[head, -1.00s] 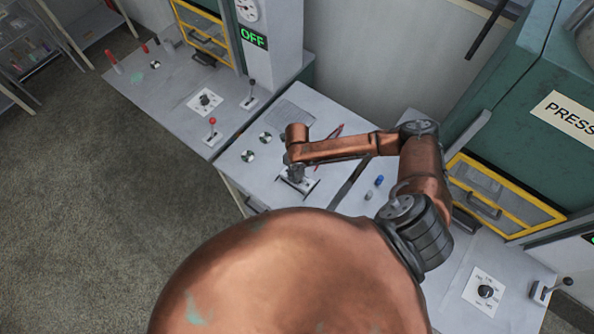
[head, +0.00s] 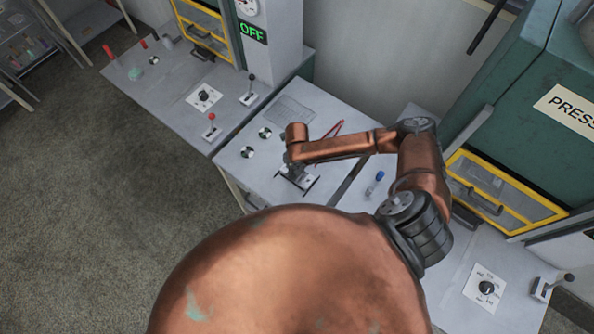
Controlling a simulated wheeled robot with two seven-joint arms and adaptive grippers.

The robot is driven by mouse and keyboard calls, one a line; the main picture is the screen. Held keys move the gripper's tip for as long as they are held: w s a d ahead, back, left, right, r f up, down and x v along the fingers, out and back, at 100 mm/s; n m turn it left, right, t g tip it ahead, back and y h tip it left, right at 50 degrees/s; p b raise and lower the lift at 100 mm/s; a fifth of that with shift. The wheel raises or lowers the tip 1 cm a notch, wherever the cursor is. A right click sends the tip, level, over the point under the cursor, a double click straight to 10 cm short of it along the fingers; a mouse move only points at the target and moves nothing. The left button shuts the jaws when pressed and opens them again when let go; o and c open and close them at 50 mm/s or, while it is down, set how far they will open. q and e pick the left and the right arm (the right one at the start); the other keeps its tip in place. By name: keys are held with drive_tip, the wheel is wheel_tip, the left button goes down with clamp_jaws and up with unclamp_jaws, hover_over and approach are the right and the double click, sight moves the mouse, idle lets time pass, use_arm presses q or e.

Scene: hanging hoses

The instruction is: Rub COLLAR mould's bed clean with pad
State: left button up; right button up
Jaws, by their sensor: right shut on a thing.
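My right gripper (head: 292,171) points down over a small grey mould (head: 303,182) on the middle bench. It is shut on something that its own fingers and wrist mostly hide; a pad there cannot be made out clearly. The mould shows as a light plate with dark slots at its edges. The gripper covers part of its bed, and I cannot tell whether what it holds touches it. No COLLAR lettering can be read. My left gripper is not in view.
Red-handled tongs (head: 337,128) and a grey grille (head: 290,109) lie behind the mould. Two round metal discs (head: 265,132) lie left of it. A blue-capped item (head: 379,175) lies to the right. A green PRESS machine (head: 520,110) stands at right; a lever bench (head: 180,95) at left.

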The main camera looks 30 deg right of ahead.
drive_tip(key=shift+f, duration=0.35)
idle(0.3)
drive_tip(key=shift+a, duration=0.15)
